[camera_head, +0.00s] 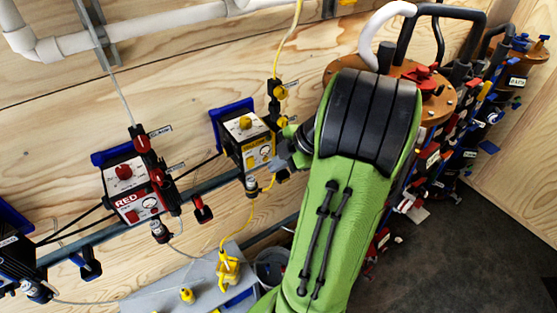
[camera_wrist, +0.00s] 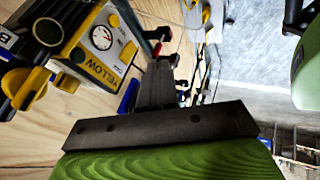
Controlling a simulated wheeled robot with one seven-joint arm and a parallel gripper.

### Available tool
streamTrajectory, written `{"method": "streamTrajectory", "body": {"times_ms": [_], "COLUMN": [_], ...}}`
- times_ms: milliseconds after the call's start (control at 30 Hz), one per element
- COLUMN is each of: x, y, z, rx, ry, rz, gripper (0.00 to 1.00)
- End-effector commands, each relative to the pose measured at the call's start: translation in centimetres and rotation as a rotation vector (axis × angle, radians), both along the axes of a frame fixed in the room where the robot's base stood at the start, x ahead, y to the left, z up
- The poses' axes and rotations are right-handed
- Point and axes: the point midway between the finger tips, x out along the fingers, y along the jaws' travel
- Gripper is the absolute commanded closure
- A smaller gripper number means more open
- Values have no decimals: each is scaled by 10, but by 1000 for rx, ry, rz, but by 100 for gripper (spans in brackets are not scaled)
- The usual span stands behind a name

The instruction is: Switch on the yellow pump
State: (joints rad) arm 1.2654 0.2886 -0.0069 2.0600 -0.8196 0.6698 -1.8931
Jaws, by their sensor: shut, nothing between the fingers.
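The yellow pump (camera_head: 236,145) is a black and pale box with yellow trim, mounted on the wooden wall. It has a yellow knob on top and a round gauge on its front. In the wrist view the yellow pump (camera_wrist: 84,62) is at the upper left, with its "YELLOW" label and gauge in sight. My gripper (camera_head: 283,163) is at the right side of the pump, close to its front face; contact cannot be told. In the wrist view my gripper (camera_wrist: 160,70) is shut and empty, just right of the label. My green arm hides what lies behind it.
The red pump (camera_head: 126,189) hangs to the left, with another pump at the far left edge. A brown-topped filter vessel (camera_head: 440,106) with several valves stands right of my arm. A grey bench (camera_head: 165,300) is below. The dark floor (camera_head: 470,250) at right is mostly clear.

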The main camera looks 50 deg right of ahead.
Motion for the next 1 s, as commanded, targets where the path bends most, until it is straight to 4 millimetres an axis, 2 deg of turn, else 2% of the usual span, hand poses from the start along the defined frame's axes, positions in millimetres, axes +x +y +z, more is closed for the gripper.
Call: {"method": "streamTrajectory", "body": {"times_ms": [33, 233, 400, 500, 867, 1000], "x": [6, 29, 56, 65, 68, 72], "y": [4, 14, 4, 2, 1, -1], "z": [-11, -47, -48, -49, -50, -56], "rx": [3, 3, -1, -1, -1, -4], "ry": [2, 2, 0, 1, 0, -2], "rz": [3, 3, 2, 1, 0, -1], "gripper": [100, 100, 100, 100, 100, 100]}}
